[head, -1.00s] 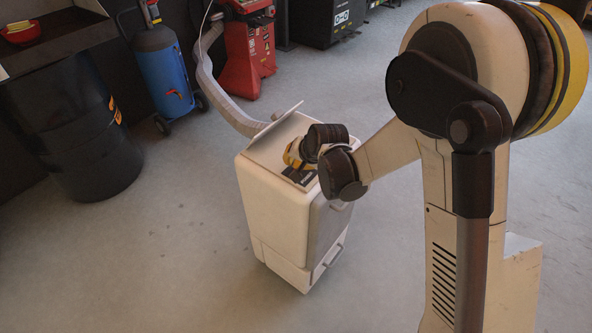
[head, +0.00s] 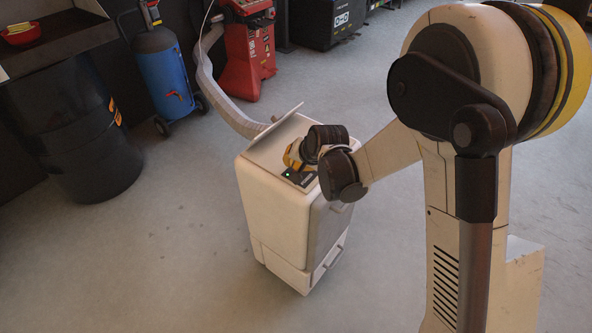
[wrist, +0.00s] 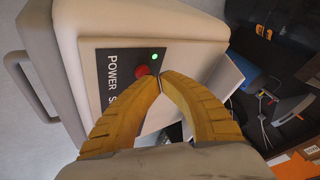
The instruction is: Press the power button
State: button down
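The power button is a red round knob (wrist: 142,71) on a black panel (wrist: 115,75) lettered "POWER S…" in the wrist view. A small green light (wrist: 155,57) glows beside it, and it also shows in the head view (head: 287,174). The panel is on top of a cream cabinet (head: 275,205). My gripper (wrist: 160,75) has its yellow fingers together at the tips, with nothing seen between them. The tips are right beside the red button; I cannot tell whether they touch it. In the head view the fingers are mostly hidden behind my wrist.
A raised light plate (head: 268,138) and a pale hose (head: 218,95) are at the cabinet's back. A black barrel (head: 75,135), a blue tank (head: 165,70) and a red machine (head: 248,55) stand behind. The floor around the cabinet is clear.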

jog(key=shift+r, duration=0.2)
notch_tip(320, 180, up, 6)
jog(key=p, duration=0.4)
